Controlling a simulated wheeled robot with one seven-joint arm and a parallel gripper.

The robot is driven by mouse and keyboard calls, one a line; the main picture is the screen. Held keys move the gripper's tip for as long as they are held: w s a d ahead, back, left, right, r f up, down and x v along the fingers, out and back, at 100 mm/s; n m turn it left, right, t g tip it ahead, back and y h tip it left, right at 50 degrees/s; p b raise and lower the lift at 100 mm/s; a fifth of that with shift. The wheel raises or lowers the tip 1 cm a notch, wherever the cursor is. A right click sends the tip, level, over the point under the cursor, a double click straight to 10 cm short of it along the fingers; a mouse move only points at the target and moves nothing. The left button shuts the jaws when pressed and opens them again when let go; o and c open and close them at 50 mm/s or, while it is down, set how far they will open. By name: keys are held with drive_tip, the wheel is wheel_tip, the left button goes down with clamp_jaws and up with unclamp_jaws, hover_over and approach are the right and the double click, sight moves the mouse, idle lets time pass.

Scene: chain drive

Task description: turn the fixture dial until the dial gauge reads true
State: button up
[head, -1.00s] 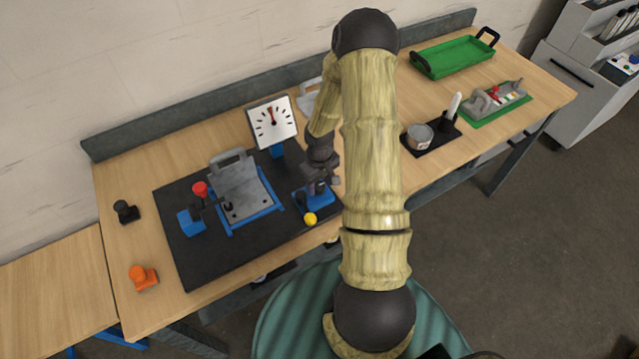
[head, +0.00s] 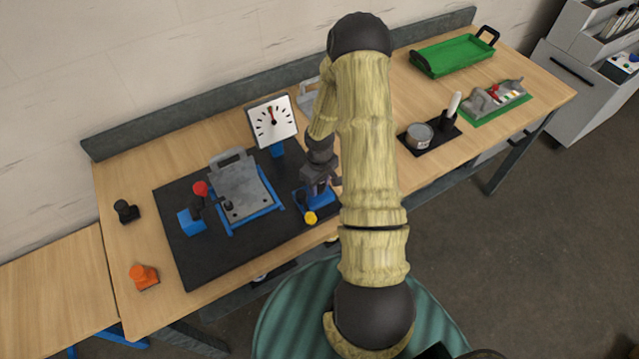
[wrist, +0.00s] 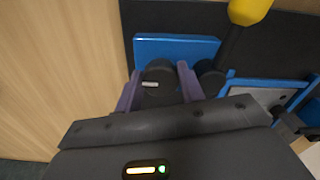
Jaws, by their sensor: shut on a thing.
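The dial gauge (head: 272,121) is a white square face with black marks on a blue stand behind the dark mat. Its red needle points nearly straight up, slightly left. The fixture dial (wrist: 158,88) is a black round knob with a small pale mark, in front of a blue block (wrist: 178,50) in the wrist view. My gripper (wrist: 159,76) has its purple fingers on either side of the dial, shut on it. In the head view my gripper (head: 320,184) is over the blue block at the mat's right, and hides the dial.
A grey plate in a blue frame (head: 240,190) and a red-knobbed clamp (head: 200,189) are left of my gripper. A yellow-ended lever (head: 311,218) is close in front. A tin (head: 419,136) stands to the right.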

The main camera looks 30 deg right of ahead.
sight(319, 186)
drive_tip(key=shift+n, duration=1.2)
drive_tip(key=o, duration=0.7)
drive_tip(key=shift+w+d+r, duration=0.1)
drive_tip(key=shift+w+r, duration=0.05)
drive_tip(key=shift+r, duration=0.35)
wheel_tip(319, 186, up, 16)
drive_tip(key=b, duration=0.2)
drive_tip(key=shift+r, duration=0.25)
